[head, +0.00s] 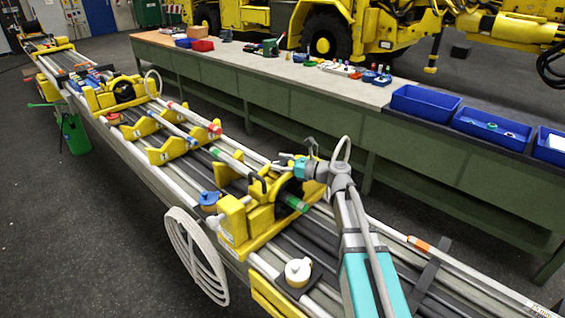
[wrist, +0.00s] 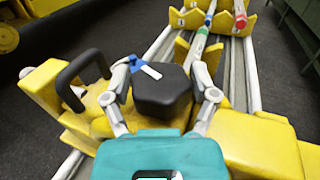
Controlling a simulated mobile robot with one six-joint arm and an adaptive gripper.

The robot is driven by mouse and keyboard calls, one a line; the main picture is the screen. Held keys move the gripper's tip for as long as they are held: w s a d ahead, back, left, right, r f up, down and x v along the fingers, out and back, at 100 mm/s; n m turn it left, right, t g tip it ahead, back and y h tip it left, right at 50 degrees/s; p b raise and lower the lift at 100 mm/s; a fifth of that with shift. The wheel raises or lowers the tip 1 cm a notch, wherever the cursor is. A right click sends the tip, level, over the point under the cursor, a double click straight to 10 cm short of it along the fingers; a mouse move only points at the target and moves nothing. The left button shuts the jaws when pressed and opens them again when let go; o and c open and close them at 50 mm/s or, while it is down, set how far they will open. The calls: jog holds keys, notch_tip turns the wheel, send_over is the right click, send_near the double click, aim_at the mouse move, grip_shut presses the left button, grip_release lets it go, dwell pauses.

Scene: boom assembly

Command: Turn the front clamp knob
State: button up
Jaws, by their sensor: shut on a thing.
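The front clamp (head: 240,222) is a yellow block across the long rails in the head view. Its black, many-sided knob (wrist: 163,92) fills the middle of the wrist view, with a white mark on its top. My gripper (wrist: 166,68) has one grey finger on each side of the knob and is shut on it. In the head view my gripper (head: 303,168) is at the clamp's right end, and the knob is largely hidden there. A black handle (wrist: 70,82) stands on the clamp to the left of the knob.
A long green workbench (head: 300,95) with blue bins (head: 425,102) runs behind the rails. Other yellow supports (head: 170,150) carry tubes farther along. A white round-capped part (head: 298,271) sits in front of the clamp. Dark floor (head: 90,235) lies open at the left.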

dwell(0.5)
jog(key=o, duration=1)
jog(key=shift+w+a, duration=0.1)
jog(key=shift+a, duration=0.05)
jog(key=v, duration=1.2)
jog(key=shift+s, duration=0.25)
